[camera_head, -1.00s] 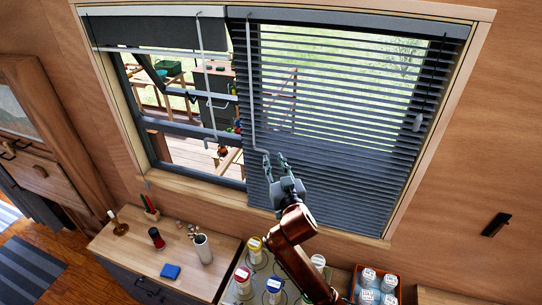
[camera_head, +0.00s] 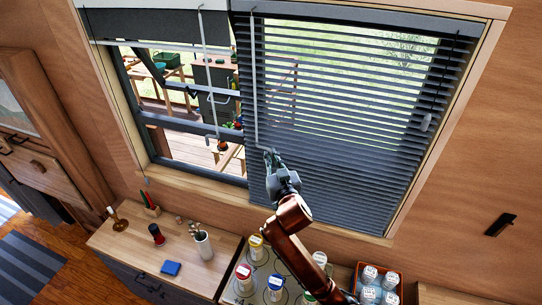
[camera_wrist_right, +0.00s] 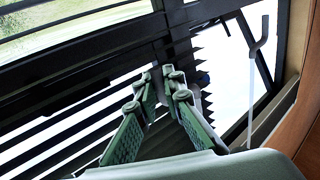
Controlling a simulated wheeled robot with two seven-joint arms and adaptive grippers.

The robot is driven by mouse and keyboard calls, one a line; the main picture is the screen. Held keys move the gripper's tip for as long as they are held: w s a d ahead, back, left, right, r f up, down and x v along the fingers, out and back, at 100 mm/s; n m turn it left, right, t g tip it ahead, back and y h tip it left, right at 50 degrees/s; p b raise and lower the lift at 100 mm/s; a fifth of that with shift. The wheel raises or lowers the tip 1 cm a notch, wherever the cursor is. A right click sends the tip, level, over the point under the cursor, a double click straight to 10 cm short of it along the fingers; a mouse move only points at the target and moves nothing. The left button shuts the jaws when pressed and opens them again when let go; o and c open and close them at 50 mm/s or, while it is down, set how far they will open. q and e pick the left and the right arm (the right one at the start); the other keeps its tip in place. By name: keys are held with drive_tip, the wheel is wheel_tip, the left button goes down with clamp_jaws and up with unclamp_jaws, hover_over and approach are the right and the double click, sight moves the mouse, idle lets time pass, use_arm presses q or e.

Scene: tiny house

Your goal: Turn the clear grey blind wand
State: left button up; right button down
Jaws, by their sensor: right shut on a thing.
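The pale grey blind wand (camera_head: 254,85) hangs along the left edge of the lowered dark slatted blind (camera_head: 345,120), with a cranked lower end. My right gripper (camera_head: 271,160) is at that lower end, shut on the wand. In the right wrist view its green fingers (camera_wrist_right: 165,92) are close together before the slats; the gripped part is mostly hidden by them. A second, similar wand (camera_head: 208,85) hangs further left, in front of the raised blind (camera_head: 155,28). A pale cranked rod (camera_wrist_right: 251,90) shows right of the fingers in the wrist view. My left gripper is not in view.
Several lidded jars (camera_head: 275,286) and an orange crate (camera_head: 395,297) of containers stand near my right arm. The wooden sill runs close below the gripper.

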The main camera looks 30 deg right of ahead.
drive_tip(key=shift+f+h, duration=0.1)
drive_tip(key=shift+h, duration=0.2)
drive_tip(key=shift+s+a+m+g+h+b, duration=0.1)
drive_tip(key=shift+a+m+g+h+b, duration=0.25)
drive_tip(key=shift+m+h+b, duration=0.3)
use_arm(q)
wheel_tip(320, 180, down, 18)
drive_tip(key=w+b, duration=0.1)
drive_tip(key=b, duration=1.6)
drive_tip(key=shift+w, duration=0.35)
use_arm(e)
drive_tip(key=shift+a+m+g+h, duration=0.95)
drive_tip(key=shift+m+g+h, duration=0.9)
drive_tip(key=shift+m+g, duration=0.95)
drive_tip(key=shift+a+m+g+h, duration=0.9)
drive_tip(key=shift+m+g+h, duration=1.1)
drive_tip(key=shift+g, duration=1.35)
drive_tip(key=shift+a+m+g+h, duration=0.95)
drive_tip(key=shift+m+g+h, duration=0.75)
drive_tip(key=shift+m+g, duration=1.15)
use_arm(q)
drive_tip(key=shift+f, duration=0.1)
use_arm(e)
drive_tip(key=shift+g, duration=0.45)
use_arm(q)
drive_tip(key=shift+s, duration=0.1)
use_arm(e)
drive_tip(key=c, duration=2)
unclamp_jaws()
drive_tip(key=shift+c, duration=0.2)
